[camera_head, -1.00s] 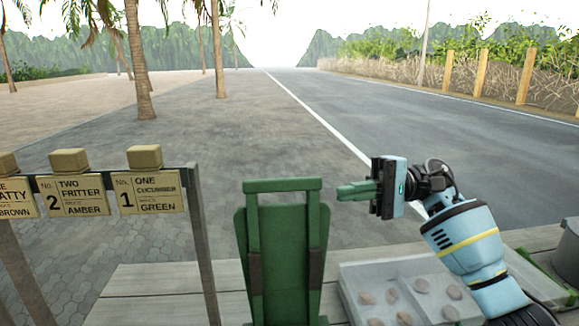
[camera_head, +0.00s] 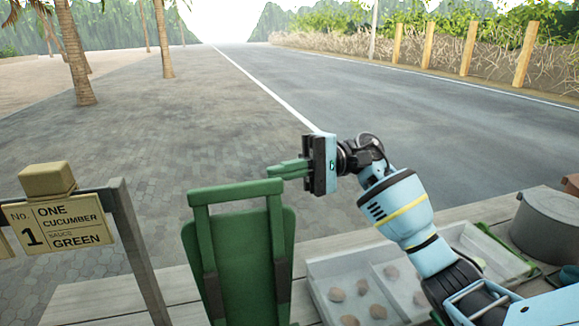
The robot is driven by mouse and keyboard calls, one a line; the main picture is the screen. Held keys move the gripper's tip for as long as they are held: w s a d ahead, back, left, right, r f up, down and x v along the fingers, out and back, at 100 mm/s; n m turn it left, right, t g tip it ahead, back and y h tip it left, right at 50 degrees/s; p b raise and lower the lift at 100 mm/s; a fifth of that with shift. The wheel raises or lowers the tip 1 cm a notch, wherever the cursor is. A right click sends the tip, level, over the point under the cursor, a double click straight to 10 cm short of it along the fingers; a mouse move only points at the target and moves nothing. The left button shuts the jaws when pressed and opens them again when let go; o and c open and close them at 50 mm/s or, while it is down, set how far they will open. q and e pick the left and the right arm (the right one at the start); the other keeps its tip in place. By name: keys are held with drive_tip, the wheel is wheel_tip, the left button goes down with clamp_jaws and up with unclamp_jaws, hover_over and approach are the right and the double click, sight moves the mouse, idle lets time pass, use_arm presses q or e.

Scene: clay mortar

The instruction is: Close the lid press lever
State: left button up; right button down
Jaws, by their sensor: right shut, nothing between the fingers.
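The green lid press (camera_head: 243,262) stands upright at the lower middle. Its green lever (camera_head: 236,191) is a raised frame with a crossbar on top, and two side arms running down along the press body. My right gripper (camera_head: 275,170) comes in from the right with its green fingers shut and empty. The fingertips point left and overlap the right end of the crossbar in the picture. I cannot tell whether they touch it or are behind it. The foot of the press is cut off by the lower edge. My left gripper is not in view.
A clear tray (camera_head: 345,270) with several round pieces lies right of the press, partly behind my right arm. A grey pot (camera_head: 560,222) stands at the far right. A sign (camera_head: 62,222) on a post rack stands at the left.

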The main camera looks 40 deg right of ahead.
sight(251, 188)
drive_tip(key=shift+s+a+r+p, duration=0.2)
drive_tip(key=shift+s+a+p, duration=0.25)
drive_tip(key=shift+a, duration=0.9)
drive_tip(key=shift+s+a+r+p, duration=0.15)
drive_tip(key=shift+s+a+p, duration=0.15)
drive_tip(key=shift+a+p, duration=0.75)
drive_tip(key=shift+s+a+r+p, duration=0.2)
drive_tip(key=shift+s+a, duration=0.15)
drive_tip(key=shift+a, duration=1.3)
drive_tip(key=shift+a, duration=0.1)
